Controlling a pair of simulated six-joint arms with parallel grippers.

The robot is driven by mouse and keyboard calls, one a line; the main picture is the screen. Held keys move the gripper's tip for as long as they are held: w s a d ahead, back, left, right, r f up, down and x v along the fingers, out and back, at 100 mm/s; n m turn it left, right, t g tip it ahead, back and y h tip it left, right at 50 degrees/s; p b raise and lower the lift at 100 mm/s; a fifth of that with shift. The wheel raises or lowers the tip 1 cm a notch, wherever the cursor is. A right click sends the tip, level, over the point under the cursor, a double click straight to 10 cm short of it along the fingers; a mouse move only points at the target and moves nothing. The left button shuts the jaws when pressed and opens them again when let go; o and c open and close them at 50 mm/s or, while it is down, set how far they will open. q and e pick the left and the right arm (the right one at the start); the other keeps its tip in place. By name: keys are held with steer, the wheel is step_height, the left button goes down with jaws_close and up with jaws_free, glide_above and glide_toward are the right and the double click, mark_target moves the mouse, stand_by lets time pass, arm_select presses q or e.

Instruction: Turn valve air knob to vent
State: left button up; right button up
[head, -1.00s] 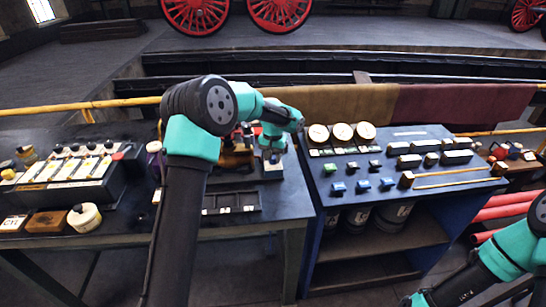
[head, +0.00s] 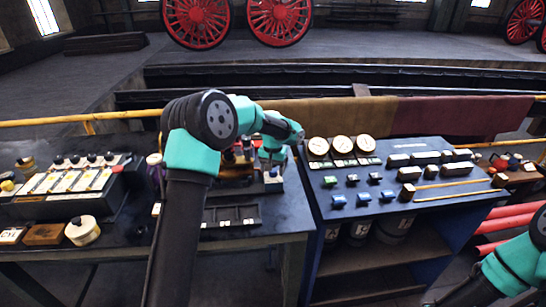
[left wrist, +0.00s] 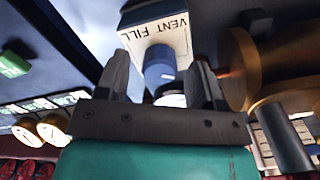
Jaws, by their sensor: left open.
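The valve air knob (left wrist: 160,66) is a blue round knob on a block with a white label plate (left wrist: 174,28) that reads VENT and FILL. My left gripper (left wrist: 160,84) is open, with one dark finger on each side of the knob in the left wrist view. I cannot tell whether either finger touches it.
Brass cylindrical parts (left wrist: 262,68) stand close beside the gripper in the left wrist view. A blue panel with three dials (head: 342,146) and several small knobs is to the right. A black box with labelled switches (head: 70,185) is at the left.

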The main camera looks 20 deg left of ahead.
arm_select(q)
step_height(320, 180, up, 17)
steer(key=shift+r, duration=0.15)
stand_by(0.5)
steer(key=s+d+f+m, duration=0.3)
steer(key=s+d+f, duration=0.1)
steer(key=d+f, duration=0.2)
steer(key=s+d+f+m, duration=0.4)
steer(key=s+d+f, duration=0.1)
steer(key=d+f, duration=0.1)
steer(key=s+d+f+m, duration=0.4)
steer(key=d+f, duration=0.2)
steer(key=f, duration=0.1)
steer(key=shift+s+t, duration=0.15)
steer(key=shift+t, duration=0.15)
steer(key=s+d+f+m+h, duration=0.1)
steer(key=s+d+f+m, duration=0.2)
steer(key=s+f, duration=0.35)
steer(key=s+a+f+n+h, duration=0.2)
steer(key=s+a+f+n, duration=1.1)
steer(key=s+f+n, duration=0.2)
step_height(320, 180, down, 3)
steer(key=shift+s+r+h, duration=0.1)
steer(key=shift+s+h, duration=0.1)
steer(key=shift+h, duration=0.2)
